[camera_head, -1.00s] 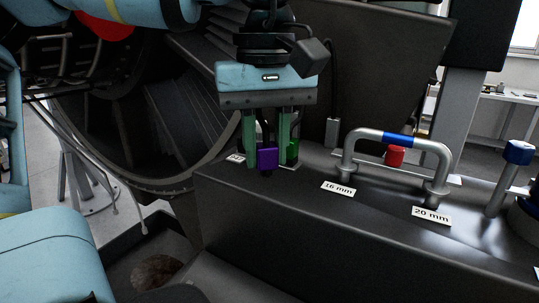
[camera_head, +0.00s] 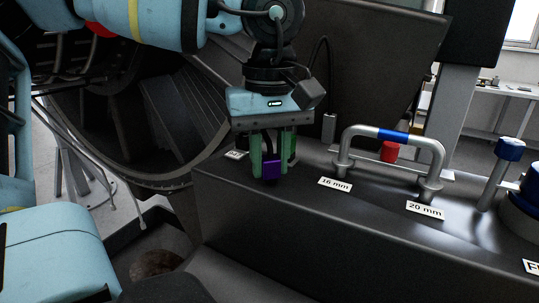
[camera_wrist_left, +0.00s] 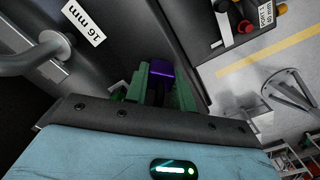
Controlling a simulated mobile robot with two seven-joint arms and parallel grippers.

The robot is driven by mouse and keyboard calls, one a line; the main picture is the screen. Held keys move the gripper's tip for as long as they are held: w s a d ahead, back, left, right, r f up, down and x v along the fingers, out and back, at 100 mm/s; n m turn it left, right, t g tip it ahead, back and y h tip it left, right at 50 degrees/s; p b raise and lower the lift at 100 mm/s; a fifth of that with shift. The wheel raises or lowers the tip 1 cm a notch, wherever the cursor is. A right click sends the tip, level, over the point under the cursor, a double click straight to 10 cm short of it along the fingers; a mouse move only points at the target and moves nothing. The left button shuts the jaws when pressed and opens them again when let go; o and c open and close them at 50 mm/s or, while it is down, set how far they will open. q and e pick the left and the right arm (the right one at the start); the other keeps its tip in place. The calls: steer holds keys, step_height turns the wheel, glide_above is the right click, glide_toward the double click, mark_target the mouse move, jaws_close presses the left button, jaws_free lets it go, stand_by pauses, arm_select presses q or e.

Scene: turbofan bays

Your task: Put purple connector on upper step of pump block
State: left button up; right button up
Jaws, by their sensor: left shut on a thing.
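My left gripper (camera_head: 272,166) points down over the left end of the dark pump block (camera_head: 310,217). It is shut on the purple connector (camera_head: 271,171), which sits between the green fingers. The connector also shows between the fingertips in the left wrist view (camera_wrist_left: 160,71). In the head view it appears against the top of the block near its front edge. I cannot tell whether it touches the surface. My right gripper is not in view.
A bent metal pipe with a blue band (camera_head: 393,135) stands on the block to the right, behind the 16 mm label (camera_head: 335,184) and 20 mm label (camera_head: 425,210). A red part (camera_head: 389,151) is beyond it. A blue-capped post (camera_head: 509,149) stands farther right.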

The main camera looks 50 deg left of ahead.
mark_target(270, 146)
arm_select(q)
steer(key=shift+f, duration=0.25)
steer(key=o, duration=1)
steer(key=shift+r, duration=0.1)
step_height(270, 146, up, 12)
steer(key=shift+r, duration=0.2)
